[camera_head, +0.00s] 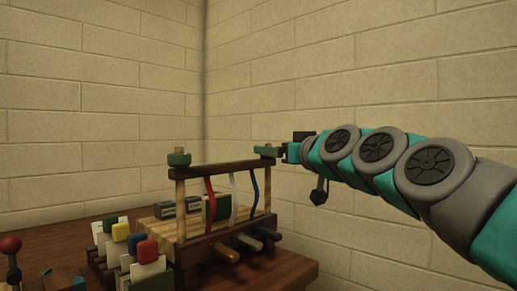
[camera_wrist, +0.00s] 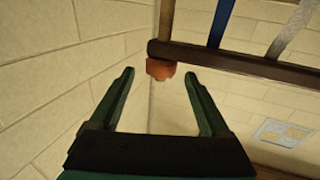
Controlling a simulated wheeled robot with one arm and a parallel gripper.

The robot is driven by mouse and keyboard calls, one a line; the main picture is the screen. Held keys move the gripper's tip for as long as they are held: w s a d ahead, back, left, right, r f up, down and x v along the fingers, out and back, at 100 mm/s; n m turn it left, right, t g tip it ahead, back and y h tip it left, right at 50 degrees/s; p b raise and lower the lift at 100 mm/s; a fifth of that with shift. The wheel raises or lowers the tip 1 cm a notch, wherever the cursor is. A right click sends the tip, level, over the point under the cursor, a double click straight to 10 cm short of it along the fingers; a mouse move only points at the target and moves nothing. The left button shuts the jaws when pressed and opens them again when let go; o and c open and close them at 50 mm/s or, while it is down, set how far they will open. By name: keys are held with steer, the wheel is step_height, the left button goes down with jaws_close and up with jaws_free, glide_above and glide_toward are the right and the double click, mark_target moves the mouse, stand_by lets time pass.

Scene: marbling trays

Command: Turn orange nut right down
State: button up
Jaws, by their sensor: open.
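The orange nut (camera_wrist: 161,69) shows in the wrist view at the end of a dark crossbar (camera_wrist: 240,65), where a post meets it. My gripper (camera_wrist: 159,73) is open. Its two green fingers stand apart, with the nut seen between their tips and a gap on each side. It holds nothing. In the head view, my gripper (camera_head: 268,151) is at the top of the right post (camera_head: 268,193) of a wooden frame. I cannot make out the orange there; a green part covers the post top. A green nut (camera_head: 179,160) sits on the left post.
Red (camera_head: 210,190), white and blue strips hang from the frame's crossbar (camera_head: 222,169). Colored-top blocks (camera_head: 147,252) stand in front at left. Three rods (camera_head: 225,252) stick out of the frame's base. A red-balled stick (camera_head: 11,245) is at far left. Brick walls (camera_head: 330,50) are close behind.

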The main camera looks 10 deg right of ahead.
steer(key=p+x, duration=0.1)
steer(key=x, duration=0.5)
steer(key=shift+w+a, duration=0.2)
steer(key=shift+w, duration=0.15)
steer(key=shift+c, duration=0.2)
jaws_close()
